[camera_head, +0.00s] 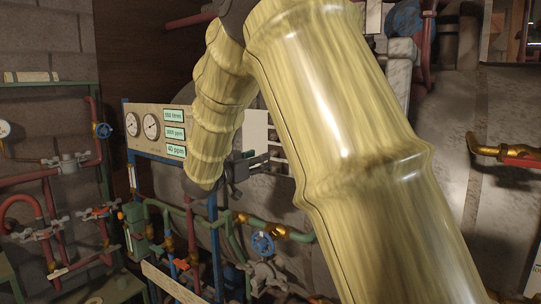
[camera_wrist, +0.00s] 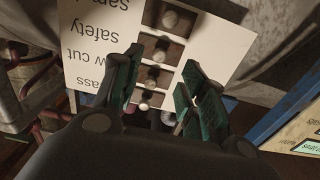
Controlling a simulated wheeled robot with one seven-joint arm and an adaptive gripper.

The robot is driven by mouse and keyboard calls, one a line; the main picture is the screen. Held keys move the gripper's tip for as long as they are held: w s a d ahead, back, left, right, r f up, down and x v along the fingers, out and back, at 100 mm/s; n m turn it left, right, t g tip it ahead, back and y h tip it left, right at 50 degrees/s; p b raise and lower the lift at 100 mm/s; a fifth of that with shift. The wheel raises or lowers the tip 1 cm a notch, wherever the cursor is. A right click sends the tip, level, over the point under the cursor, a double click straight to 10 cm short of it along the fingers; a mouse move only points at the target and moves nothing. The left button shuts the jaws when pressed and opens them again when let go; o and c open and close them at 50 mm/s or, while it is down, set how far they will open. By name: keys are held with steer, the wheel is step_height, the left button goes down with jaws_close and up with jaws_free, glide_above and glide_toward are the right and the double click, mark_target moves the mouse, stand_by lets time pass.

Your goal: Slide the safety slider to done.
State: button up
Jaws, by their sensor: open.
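The white slider panel (camera_wrist: 105,40) fills the upper middle of the wrist view, with its lettering upside down. Its labels include "safety", and dark slots with round pale knobs run down its right side. The safety slider (camera_wrist: 158,55) appears to be the second knob from the top, in line with that label. My gripper (camera_wrist: 163,58) is open, its two green-padded fingers apart on either side of the slot column, with nothing between them that it grips. Contact cannot be told. In the head view, the panel (camera_head: 256,128) is partly hidden by my arm and gripper (camera_head: 262,160).
A gauge board (camera_head: 150,130) with dials and green readouts stands left of the panel. Pipes with a blue valve wheel (camera_head: 262,243) run below my gripper. A large tank stands behind. Piping (camera_head: 60,190) and a shelf line the left wall.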

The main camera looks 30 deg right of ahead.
steer(key=p+x, duration=0.2)
steer(key=x, duration=0.6)
steer(key=shift+d, duration=0.25)
steer(key=shift+w, duration=0.1)
jaws_close()
